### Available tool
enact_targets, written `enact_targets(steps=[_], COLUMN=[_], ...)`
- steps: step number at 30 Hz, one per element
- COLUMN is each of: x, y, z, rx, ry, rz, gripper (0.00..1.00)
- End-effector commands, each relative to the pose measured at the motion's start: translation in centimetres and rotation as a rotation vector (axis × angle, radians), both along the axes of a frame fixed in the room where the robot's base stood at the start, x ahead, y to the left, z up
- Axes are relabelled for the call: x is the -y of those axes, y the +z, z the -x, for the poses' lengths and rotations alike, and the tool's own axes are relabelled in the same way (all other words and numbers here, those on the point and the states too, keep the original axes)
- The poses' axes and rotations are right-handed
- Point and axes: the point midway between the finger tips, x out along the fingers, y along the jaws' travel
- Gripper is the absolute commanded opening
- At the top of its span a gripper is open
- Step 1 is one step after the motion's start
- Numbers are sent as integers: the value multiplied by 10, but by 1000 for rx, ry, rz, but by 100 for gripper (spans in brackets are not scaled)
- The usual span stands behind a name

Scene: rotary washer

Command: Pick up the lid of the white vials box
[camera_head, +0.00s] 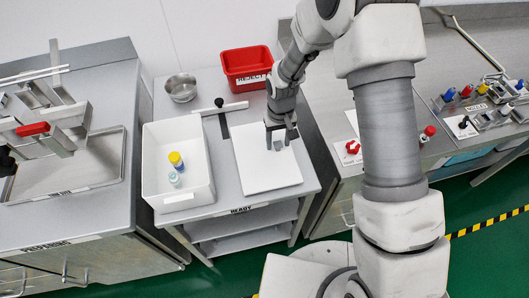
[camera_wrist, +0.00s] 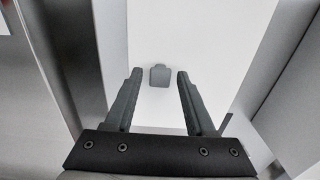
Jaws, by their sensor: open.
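The white lid (camera_head: 262,172) lies flat on the grey cart, to the right of the open white vials box (camera_head: 150,172). A small grey handle stands on the lid and shows in the wrist view (camera_wrist: 159,77). My gripper (camera_head: 281,138) is over the far part of the lid, pointing down. In the wrist view my gripper (camera_wrist: 159,90) is open, with the handle in the gap near its fingertips and clear space on both sides. I cannot tell the exact height of the fingers above the lid.
The box holds vials with a yellow cap (camera_head: 175,158) and a pale cap (camera_head: 174,179). A red reject bin (camera_head: 246,62), a metal bowl (camera_head: 181,88) and a black-knobbed tool (camera_head: 222,109) are behind. Benches with equipment flank the cart.

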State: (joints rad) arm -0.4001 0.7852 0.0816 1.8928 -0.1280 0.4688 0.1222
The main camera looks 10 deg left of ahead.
Motion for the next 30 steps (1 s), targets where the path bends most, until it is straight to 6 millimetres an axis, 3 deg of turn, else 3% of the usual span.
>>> enact_targets(steps=[8, 18, 30], x=[0, 0, 0], y=[-4, -4, -4], z=[0, 0, 0], rx=[1, 1, 1], ry=[0, 0, 0], rz=[0, 0, 0], gripper=[55, 0, 0])
